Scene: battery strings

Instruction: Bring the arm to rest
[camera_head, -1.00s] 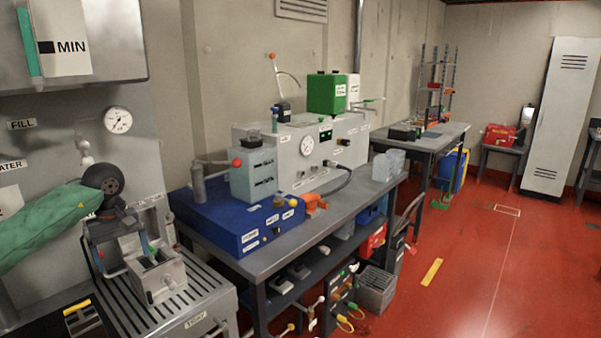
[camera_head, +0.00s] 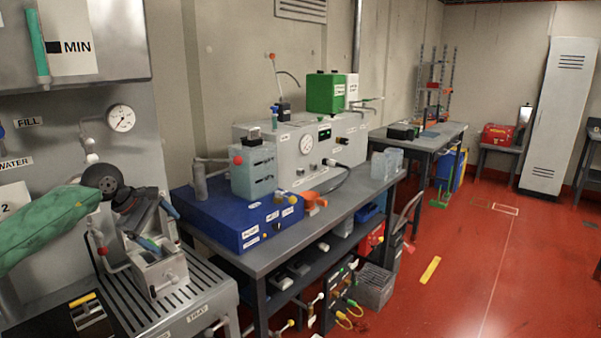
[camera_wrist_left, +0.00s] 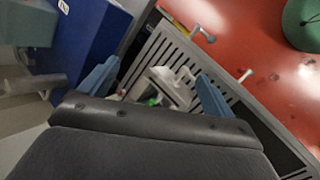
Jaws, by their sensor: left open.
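My left arm, in a green sleeve, comes in from the left in the head view. My left gripper (camera_head: 158,228) is open, its blue fingers tilted down over the grey metal box (camera_head: 160,272) on the slatted tray. In the left wrist view the two blue fingers (camera_wrist_left: 155,85) stand wide apart with nothing held between them. The grey box (camera_wrist_left: 172,85) shows beyond the fingers, with a small green spot at its near side. My right gripper is not in view.
The slatted tray bench (camera_head: 190,307) stands at the front left below the wall panel with a gauge (camera_head: 121,118). To its right, a workbench (camera_head: 262,262) carries a blue base unit (camera_head: 222,222) and a grey gauge box. Red floor lies open at the right.

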